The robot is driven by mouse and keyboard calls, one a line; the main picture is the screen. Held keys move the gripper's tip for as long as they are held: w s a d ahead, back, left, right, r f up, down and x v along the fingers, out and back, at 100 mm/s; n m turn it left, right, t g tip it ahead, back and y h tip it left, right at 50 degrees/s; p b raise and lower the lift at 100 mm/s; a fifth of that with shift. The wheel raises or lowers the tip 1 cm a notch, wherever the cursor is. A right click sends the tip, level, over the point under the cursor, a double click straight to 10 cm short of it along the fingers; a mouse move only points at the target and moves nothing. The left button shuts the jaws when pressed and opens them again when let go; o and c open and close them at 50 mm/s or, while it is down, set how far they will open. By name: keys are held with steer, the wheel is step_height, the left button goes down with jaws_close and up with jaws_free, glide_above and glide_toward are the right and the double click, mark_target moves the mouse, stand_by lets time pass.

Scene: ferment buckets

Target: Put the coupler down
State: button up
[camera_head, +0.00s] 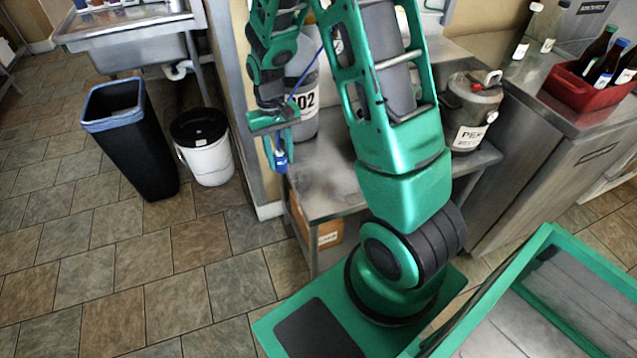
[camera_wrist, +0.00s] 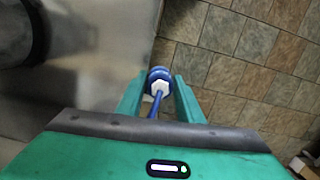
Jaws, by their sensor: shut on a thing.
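The coupler (camera_wrist: 159,82) is a blue ring-like piece with a white hex part, on a blue hose (camera_wrist: 153,107). My gripper (camera_wrist: 158,92) is shut on it, with a green finger on each side in the wrist view. In the head view my gripper (camera_head: 279,152) points down by the left front edge of the steel table (camera_head: 335,185), and the blue coupler shows at its tip (camera_head: 281,162). The hose runs up to the right from there. In the wrist view the coupler is over or beside the table's edge, with floor tiles below; its exact height I cannot tell.
A grey vessel marked 02 (camera_head: 302,100) stands on the table behind my gripper. A labelled bucket (camera_head: 470,110) stands at the table's right. A white bucket with black lid (camera_head: 203,150) and a black bin (camera_head: 128,140) stand on the floor left. The table's front middle is clear.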

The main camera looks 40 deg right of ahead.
steer(key=s+r+m, duration=0.1)
steer(key=s, duration=0.3)
steer(key=s+r+m, duration=0.1)
steer(key=s+r, duration=0.1)
steer(key=s, duration=0.2)
steer(key=s+r+m, duration=0.1)
steer(key=s, duration=0.3)
steer(key=shift+s+d+r, duration=0.1)
steer(key=shift+d+r, duration=0.05)
steer(key=shift+d, duration=0.25)
glide_above(324, 182)
steer(key=shift+m, duration=0.3)
steer(key=f, duration=0.7)
steer(key=shift+w+d, duration=0.1)
steer(key=shift+w, duration=0.15)
steer(key=shift+f, duration=1.95)
steer(key=shift+f, duration=0.1)
steer(key=o, duration=1.2)
steer(key=shift+c, duration=0.2)
